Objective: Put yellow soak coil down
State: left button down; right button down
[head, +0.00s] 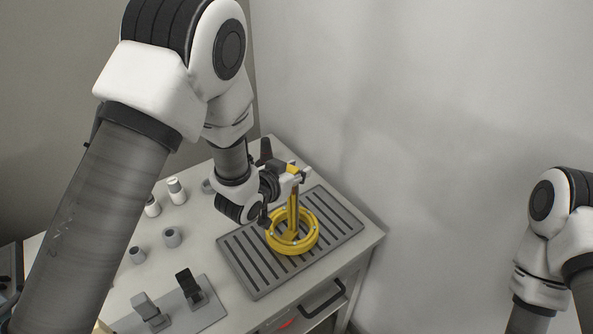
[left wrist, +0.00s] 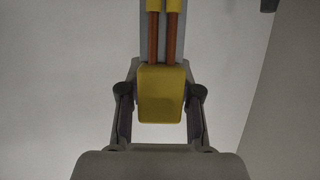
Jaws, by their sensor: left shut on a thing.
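The yellow soak coil (head: 293,233) is a ring of yellow cable with a tall upright yellow part rising from it. It is over the grey slotted rack (head: 245,273); I cannot tell whether it touches the slats. My left gripper (head: 293,174) is at the top of the upright part and shut on it. In the left wrist view the gripper (left wrist: 160,103) has its two fingers on either side of a yellow block (left wrist: 160,85), with two copper-coloured ends beyond it. The ring is not seen in that view. My right gripper is out of view; only part of the right arm shows.
Small white bottles (head: 175,190) and grey cups (head: 172,237) stand on the bench (head: 205,262) left of the rack. A grey plate (head: 205,312) with two upright clips lies at the front. A drawer handle (head: 325,299) is below the front edge. Walls rise behind.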

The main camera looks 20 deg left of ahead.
pick_arm(q)
jog(key=c, duration=1.2)
grip_release()
jog(key=o, duration=0.4)
jog(key=shift+s, duration=0.1)
jog(key=shift+s+r, duration=0.2)
jog(key=shift+s+a+b, duration=0.2)
jog(key=shift+s+b, duration=0.1)
jog(key=p+v, duration=0.4)
jog(key=v, duration=0.7)
jog(key=shift+r, duration=0.15)
jog(key=shift+d, duration=0.15)
